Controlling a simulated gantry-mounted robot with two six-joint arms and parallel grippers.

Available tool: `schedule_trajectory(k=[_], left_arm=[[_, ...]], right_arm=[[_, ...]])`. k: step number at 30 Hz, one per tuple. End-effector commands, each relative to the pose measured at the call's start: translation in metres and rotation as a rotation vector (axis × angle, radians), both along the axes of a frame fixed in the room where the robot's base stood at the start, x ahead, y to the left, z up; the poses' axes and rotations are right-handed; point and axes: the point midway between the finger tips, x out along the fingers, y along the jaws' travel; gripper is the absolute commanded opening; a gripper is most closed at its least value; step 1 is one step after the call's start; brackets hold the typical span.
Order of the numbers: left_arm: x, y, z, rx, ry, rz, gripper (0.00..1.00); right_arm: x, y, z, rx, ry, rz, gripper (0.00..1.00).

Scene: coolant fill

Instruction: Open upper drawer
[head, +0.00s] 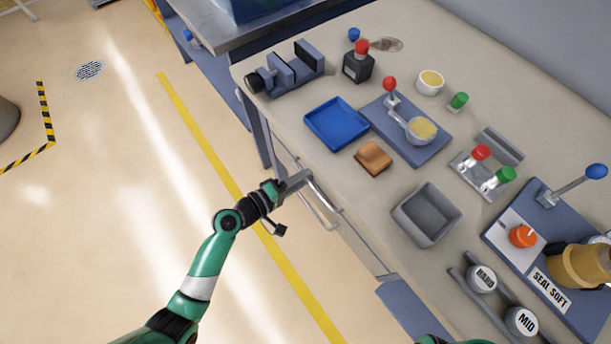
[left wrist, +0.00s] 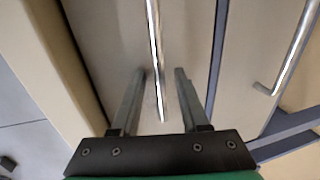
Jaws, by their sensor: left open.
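The upper drawer's front (left wrist: 105,45) is a beige panel just under the bench top, and it looks shut. Its silver bar handle (left wrist: 155,50) runs lengthwise in the left wrist view. My left gripper (left wrist: 160,72) is open, with one finger on each side of the handle in that view. I cannot tell whether either finger touches it. In the head view my left gripper (head: 297,181) is at the bench's front side, beside a silver handle (head: 323,208). My right gripper is not in view.
A lower panel with its own handle (left wrist: 290,55) lies beyond a blue-grey strip. The bench top (head: 300,110) holds a blue tray (head: 337,123), a brown sponge-like block (head: 373,158) and a grey bin (head: 426,214). Open floor (head: 130,180) lies left of the bench.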

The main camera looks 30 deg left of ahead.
Motion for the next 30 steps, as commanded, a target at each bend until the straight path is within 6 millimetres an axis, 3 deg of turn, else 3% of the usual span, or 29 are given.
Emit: schedule_trajectory(k=[2,9,30], left_arm=[[-0.0002,0.0002,0.0001,0.000,0.000,0.000,0.41],[-0.0004,0.0004,0.0000,0.000,0.000,0.000,0.00],[-0.0005,0.0004,0.0001,0.000,0.000,0.000,0.00]], right_arm=[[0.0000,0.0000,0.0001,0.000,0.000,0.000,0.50],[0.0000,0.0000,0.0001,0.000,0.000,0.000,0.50],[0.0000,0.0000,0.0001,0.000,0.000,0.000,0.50]])
